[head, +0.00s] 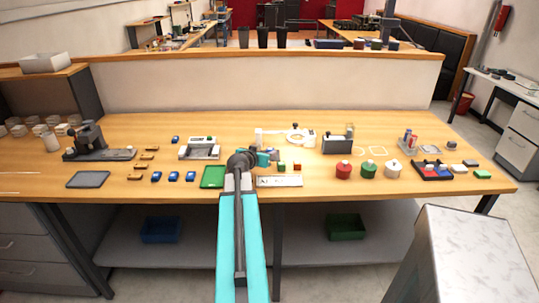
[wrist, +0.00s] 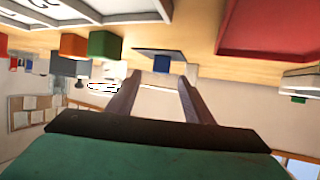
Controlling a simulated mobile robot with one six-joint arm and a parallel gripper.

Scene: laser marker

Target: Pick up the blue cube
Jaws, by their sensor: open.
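In the wrist view, where the scene looks upside down, a small blue cube (wrist: 161,63) sits against a dark flat plate (wrist: 146,52). It appears beyond the gap between my fingertips, apart from them. My gripper (wrist: 157,80) is open and empty, its two dark fingers spread. In the head view my gripper (head: 264,160) is low over the middle of the table, and I cannot make out the blue cube clearly; the arm and gripper cover part of that area.
An orange-red cube (wrist: 73,45) and a green cube (wrist: 105,45) stand close by. A green tray (head: 213,177) lies left of my gripper. Red (head: 343,170), green (head: 368,169) and white (head: 393,169) lidded pots stand right. Several small blue pieces (head: 174,176) lie left.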

